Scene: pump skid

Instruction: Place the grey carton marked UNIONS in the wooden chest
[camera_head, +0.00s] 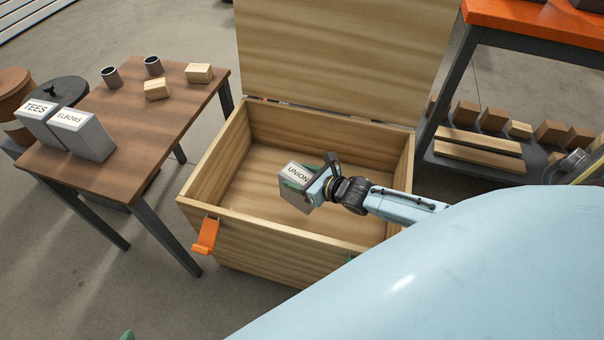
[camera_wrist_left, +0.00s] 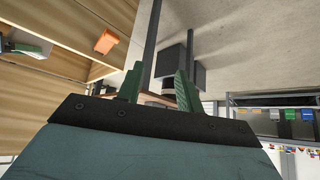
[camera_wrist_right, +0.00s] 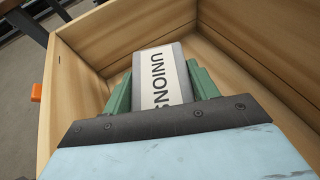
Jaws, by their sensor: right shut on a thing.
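The grey carton marked UNIONS (camera_head: 292,198) has a white label on top and is over the open wooden chest (camera_head: 290,240), near its front wall. My right gripper (camera_head: 305,187) is shut on it. In the right wrist view the carton (camera_wrist_right: 163,62) sits between the green fingers (camera_wrist_right: 160,90), with the chest walls around it. I cannot tell how far its underside is above the chest floor. The visible chest floor is bare. My left gripper (camera_wrist_left: 157,88) is open and empty in the left wrist view, outside the chest.
The chest lid (camera_head: 345,50) stands raised at the back. An orange latch (camera_head: 206,235) hangs on the front. Left is a brown table (camera_head: 140,130) with the TEES carton (camera_head: 37,120), ELBOWS carton (camera_head: 83,137), wood blocks and metal cups. A shelf rack (camera_head: 480,150) stands right.

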